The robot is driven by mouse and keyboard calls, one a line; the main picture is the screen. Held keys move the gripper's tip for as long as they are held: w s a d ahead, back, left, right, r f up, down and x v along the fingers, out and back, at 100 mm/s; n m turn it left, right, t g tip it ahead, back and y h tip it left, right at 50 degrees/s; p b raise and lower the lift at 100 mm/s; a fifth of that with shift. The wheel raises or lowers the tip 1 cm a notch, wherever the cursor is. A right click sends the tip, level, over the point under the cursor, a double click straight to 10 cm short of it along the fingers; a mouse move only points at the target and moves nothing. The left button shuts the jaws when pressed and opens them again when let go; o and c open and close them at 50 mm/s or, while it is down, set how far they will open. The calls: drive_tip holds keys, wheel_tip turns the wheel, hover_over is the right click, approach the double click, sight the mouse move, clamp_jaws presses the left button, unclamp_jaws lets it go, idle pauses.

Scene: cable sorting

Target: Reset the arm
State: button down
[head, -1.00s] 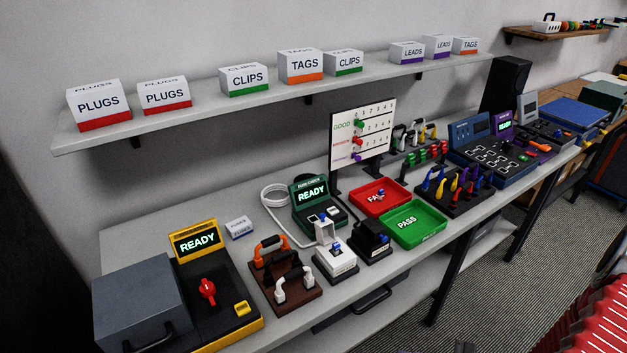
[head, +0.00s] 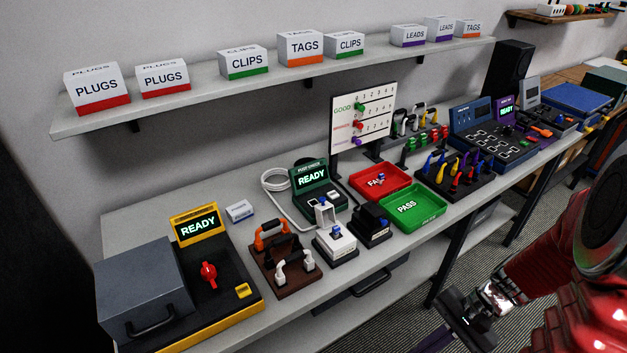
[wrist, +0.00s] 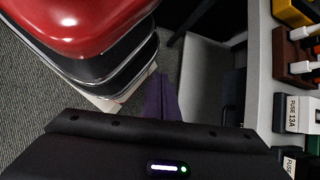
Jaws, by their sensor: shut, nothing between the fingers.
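My red arm (head: 570,270) has come into the lower right of the head view, in front of the bench and over the carpet. Its wrist end hangs low near the bottom edge, clear of the bench. In the wrist view my gripper (wrist: 160,92) shows as narrow dark purple fingers beyond its black body. The fingers are together and empty. A glossy red and black part of my own body fills the upper left of that view, close to the fingers.
The long grey bench (head: 150,225) holds a yellow READY station (head: 195,235), a brown cable rack (head: 285,280), a red FAIL tray (head: 360,180) and a green PASS tray (head: 437,213). A shelf (head: 200,95) carries labelled boxes. Open carpet (wrist: 25,110) lies before the bench.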

drive_tip(key=a+r+n+t+h, duration=0.3)
drive_tip(key=r+n, duration=0.2)
drive_tip(key=r, duration=0.6)
drive_tip(key=a+r+n+t+h, duration=0.3)
drive_tip(key=r+n+t, duration=0.1)
drive_tip(key=r, duration=0.7)
drive_tip(key=shift+w+a+r+n+h, duration=0.25)
drive_tip(key=shift+w+a+n+h, duration=0.15)
drive_tip(key=shift+n, duration=0.4)
